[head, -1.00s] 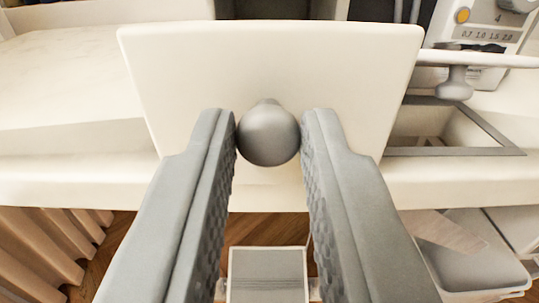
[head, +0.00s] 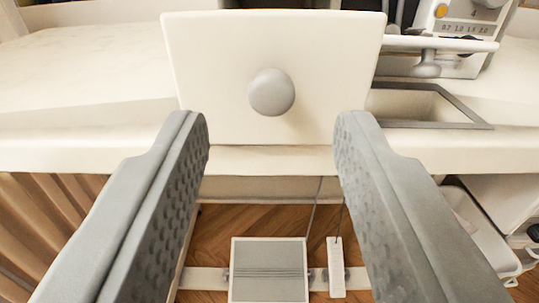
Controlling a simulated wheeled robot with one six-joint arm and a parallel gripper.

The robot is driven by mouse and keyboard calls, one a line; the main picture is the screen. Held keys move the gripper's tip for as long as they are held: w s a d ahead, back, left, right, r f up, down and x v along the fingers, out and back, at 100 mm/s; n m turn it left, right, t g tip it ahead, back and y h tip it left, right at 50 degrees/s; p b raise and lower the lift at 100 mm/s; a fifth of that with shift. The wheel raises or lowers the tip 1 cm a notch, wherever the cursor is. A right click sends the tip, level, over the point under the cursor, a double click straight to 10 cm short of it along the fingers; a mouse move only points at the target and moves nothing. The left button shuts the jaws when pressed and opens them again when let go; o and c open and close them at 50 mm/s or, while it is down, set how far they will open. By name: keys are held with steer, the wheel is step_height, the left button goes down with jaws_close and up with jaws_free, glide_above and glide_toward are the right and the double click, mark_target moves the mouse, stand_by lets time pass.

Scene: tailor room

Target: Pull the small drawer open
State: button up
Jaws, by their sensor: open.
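The small drawer (head: 225,62) shows its cream front panel at the top middle of the head view. A round grey knob (head: 271,92) sits at the middle of the panel. My gripper (head: 271,125) is wide open, with one finger to the left of the knob and one to the right. Both fingers are clear of the knob, and it is in full view beyond and above the fingertips. The panel hides the drawer's inside, so I cannot tell how far it stands out.
A pale table top (head: 85,75) stretches on both sides. A sewing machine (head: 455,35) stands at the upper right, near a grey-framed recess (head: 430,105). Below are a wooden floor, a grey foot pedal (head: 269,270) and a white strip (head: 336,268). Pleated fabric (head: 40,230) hangs at the lower left.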

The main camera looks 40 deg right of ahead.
steer(key=v, duration=1.3)
steer(key=shift+s+a, duration=0.25)
steer(key=shift+r, duration=0.1)
steer(key=s+d+r+n+t+y, duration=0.1)
steer(key=d+r+n+t+y, duration=0.3)
steer(key=r, duration=0.6)
steer(key=s+d+r+m+t+y, duration=0.1)
steer(key=r+y, duration=0.4)
steer(key=r, duration=0.5)
steer(key=s+d+r+n+g, duration=0.1)
steer(key=s+d+r+n, duration=0.1)
steer(key=s, duration=0.7)
steer(key=s+d+r+n+g+y, duration=0.1)
steer(key=s+d+r+n, duration=0.1)
steer(key=s+d+r, duration=0.3)
steer(key=s+d, duration=0.1)
steer(key=s, duration=0.2)
steer(key=shift+s+r+y, duration=0.15)
steer(key=shift+s+y, duration=0.15)
steer(key=shift+s, duration=0.1)
steer(key=shift+d, duration=0.1)
